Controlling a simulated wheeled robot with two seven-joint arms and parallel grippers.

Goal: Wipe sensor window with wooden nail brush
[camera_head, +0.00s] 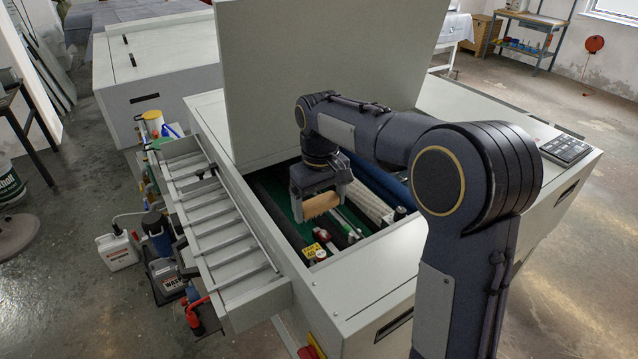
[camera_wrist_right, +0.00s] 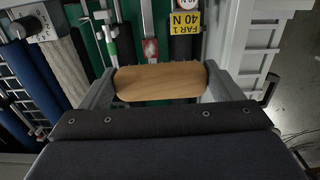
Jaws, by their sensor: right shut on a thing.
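The wooden nail brush (camera_head: 318,205) is a tan wooden block. My right gripper (camera_head: 320,198) is shut on it, above the open bay of the plate processor (camera_head: 375,290). In the right wrist view the brush (camera_wrist_right: 160,82) lies across between the two fingers of the gripper (camera_wrist_right: 158,88), its wooden back facing the camera. Its bristles are hardly visible. Below it in the bay are rollers and a yellow tag (camera_wrist_right: 185,20) reading "FAR 1 40 N". I cannot tell for certain which part is the sensor window. My left gripper is not in view.
The raised lid (camera_head: 290,70) stands behind the bay. An open drawer (camera_head: 225,245) with slats juts out at the left. Bottles and a white jug (camera_head: 117,250) stand on the floor beyond it. A keypad (camera_head: 567,149) sits on the right top.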

